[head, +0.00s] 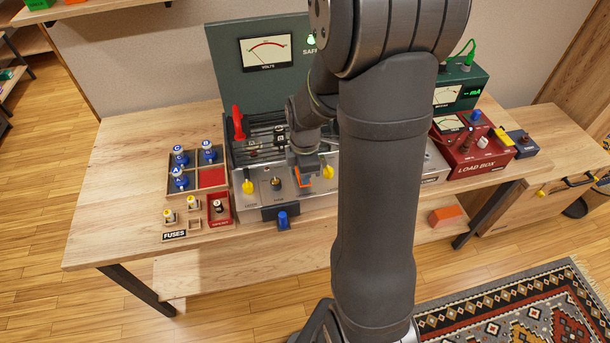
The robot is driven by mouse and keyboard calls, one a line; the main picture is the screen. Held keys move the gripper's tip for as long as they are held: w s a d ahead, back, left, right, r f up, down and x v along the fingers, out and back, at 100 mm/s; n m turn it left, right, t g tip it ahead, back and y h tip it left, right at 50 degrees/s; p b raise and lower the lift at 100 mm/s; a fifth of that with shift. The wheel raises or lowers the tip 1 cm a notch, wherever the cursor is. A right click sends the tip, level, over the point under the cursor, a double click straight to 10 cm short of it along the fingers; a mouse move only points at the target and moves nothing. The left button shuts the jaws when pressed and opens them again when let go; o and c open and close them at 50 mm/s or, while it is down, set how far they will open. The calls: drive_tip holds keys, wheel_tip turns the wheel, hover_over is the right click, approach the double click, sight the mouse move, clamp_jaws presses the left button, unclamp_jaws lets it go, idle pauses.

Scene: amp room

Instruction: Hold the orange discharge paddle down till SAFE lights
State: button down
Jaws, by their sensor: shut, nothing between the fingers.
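The orange discharge paddle (305,183) shows in the head view on the front deck of the metal amp chassis (250,205). My gripper (303,172) is shut and empty, pointing down right at the paddle and hiding part of it. I cannot tell for sure whether the fingertips press on it. On the green panel (228,62) behind, the SAFE lamp (311,40) looks bright green, with its label partly hidden by my arm. The VOLTS meter (266,51) stands beside it; its needle is too small to read surely.
Yellow knobs (248,187) flank the paddle, and a red lever (238,122) stands at the chassis's back left. A wooden tray (190,158) holds blue-topped parts, with fuses in front. The red load box (478,150) is at right. The table's front left is clear.

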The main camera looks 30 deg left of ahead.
drive_tip(key=shift+r, duration=0.15)
wheel_tip(320, 180, up, 14)
idle(0.5)
drive_tip(key=shift+f, duration=0.2)
wheel_tip(320, 180, down, 10)
drive_tip(key=shift+w+a+r, duration=0.15)
wheel_tip(320, 180, up, 6)
drive_tip(key=shift+r, duration=0.15)
idle(0.4)
drive_tip(key=shift+w+a, duration=0.1)
